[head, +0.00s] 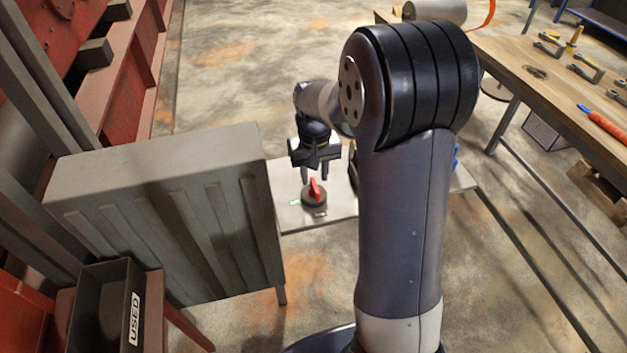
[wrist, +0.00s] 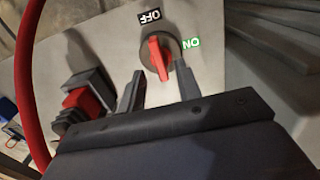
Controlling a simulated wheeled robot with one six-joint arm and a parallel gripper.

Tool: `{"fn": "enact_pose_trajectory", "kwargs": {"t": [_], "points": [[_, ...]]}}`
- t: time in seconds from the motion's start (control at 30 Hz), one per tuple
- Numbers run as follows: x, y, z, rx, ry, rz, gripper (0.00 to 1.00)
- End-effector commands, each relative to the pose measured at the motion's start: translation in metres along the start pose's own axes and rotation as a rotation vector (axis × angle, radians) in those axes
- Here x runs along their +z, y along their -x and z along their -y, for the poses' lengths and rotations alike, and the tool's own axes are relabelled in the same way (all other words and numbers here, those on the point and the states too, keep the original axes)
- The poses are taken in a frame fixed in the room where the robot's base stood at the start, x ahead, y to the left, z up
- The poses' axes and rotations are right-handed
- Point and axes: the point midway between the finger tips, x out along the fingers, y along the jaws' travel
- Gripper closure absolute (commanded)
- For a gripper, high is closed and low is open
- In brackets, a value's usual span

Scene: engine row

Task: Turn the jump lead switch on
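The jump lead switch is a red handle (head: 314,189) on a dark round base, set on a pale grey panel (head: 341,207). It also shows in the wrist view (wrist: 157,57), where the handle's tip points toward the black OFF label (wrist: 150,17). The green ON label (wrist: 191,43) is to the right of the handle. My gripper (head: 315,176) points down just above the switch. Its two fingers are apart, one on each side of the handle in the wrist view (wrist: 159,72). I see no clear contact with the handle.
A large grey ribbed box (head: 160,165) stands close left of the panel. Black and red blocks (wrist: 82,98) and a red cable (wrist: 30,90) are left of the switch in the wrist view. A wooden workbench (head: 545,85) with tools is at right.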

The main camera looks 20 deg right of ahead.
Motion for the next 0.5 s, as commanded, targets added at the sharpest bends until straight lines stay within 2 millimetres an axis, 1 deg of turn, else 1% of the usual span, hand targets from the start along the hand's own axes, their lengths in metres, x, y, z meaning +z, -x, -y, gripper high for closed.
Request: {"fn": "enact_pose_trajectory", "kwargs": {"t": [0.03, 0.1, 0.2, 0.3, 0.5], "points": [[0.001, -0.009, 0.0, 0.0, 0.0, 0.004, 0.67], [0.001, -0.018, 0.0, 0.0, 0.0, 0.003, 0.67], [0.0, -0.026, 0.0, 0.0, 0.0, 0.001, 0.67], [0.0, -0.031, 0.0, 0.0, 0.0, 0.0, 0.67], [0.0, -0.032, 0.0, 0.0, 0.0, -0.001, 0.67]]}}
